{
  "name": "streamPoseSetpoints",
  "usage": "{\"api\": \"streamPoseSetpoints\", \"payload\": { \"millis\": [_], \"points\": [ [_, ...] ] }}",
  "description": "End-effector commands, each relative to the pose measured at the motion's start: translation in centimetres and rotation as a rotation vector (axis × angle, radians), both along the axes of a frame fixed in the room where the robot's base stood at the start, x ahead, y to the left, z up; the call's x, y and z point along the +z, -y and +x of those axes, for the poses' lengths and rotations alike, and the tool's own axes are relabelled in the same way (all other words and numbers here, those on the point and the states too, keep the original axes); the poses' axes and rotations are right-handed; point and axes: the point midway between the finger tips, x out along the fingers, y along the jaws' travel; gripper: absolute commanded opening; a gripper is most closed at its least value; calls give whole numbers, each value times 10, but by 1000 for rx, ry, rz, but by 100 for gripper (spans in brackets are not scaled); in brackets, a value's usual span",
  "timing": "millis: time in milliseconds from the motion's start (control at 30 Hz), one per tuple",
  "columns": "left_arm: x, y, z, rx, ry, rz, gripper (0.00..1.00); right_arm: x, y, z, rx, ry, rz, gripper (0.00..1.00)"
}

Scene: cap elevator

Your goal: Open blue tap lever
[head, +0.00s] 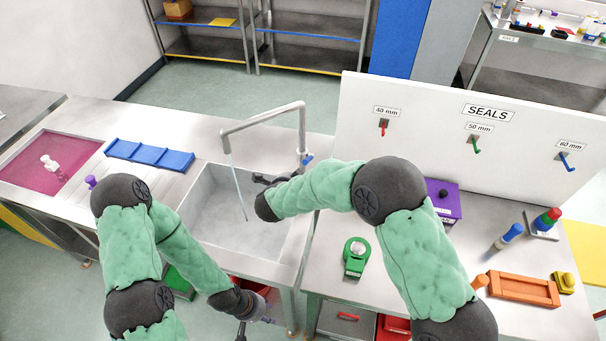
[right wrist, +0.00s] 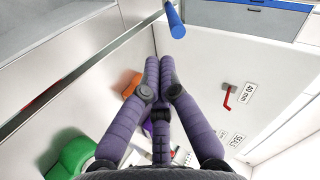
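The blue tap lever (head: 307,159) is at the base of the grey tap (head: 301,125), behind the sink's right rim. A thin pale streak, looking like water, runs from the spout into the sink (head: 205,215). The lever also shows in the right wrist view (right wrist: 175,20), just beyond the fingertips and apart from them. My right gripper (right wrist: 159,60) has its fingers together with nothing between them. In the head view, its dark end (head: 262,180) is over the sink, left of the lever. My left gripper (head: 256,322) is low in front of the sink; its finger opening is unclear.
A white SEALS board (head: 440,125) with hooks stands right of the tap. A purple box (head: 441,198) and a green tape-like item (head: 356,256) are on the right bench. A blue tray (head: 149,154) lies left of the sink.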

Motion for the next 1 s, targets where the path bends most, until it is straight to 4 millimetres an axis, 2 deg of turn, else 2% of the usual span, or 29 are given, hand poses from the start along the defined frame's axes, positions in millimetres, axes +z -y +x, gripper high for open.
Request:
{"api": "streamPoseSetpoints", "payload": {
  "millis": [500,1000],
  "points": [
    [-25,0,0,0,0,0,40,-32,-9,-11,-509,359,775,0],
    [-46,0,0,0,0,0,40,-57,-19,-22,-915,690,1567,0]
  ]
}}
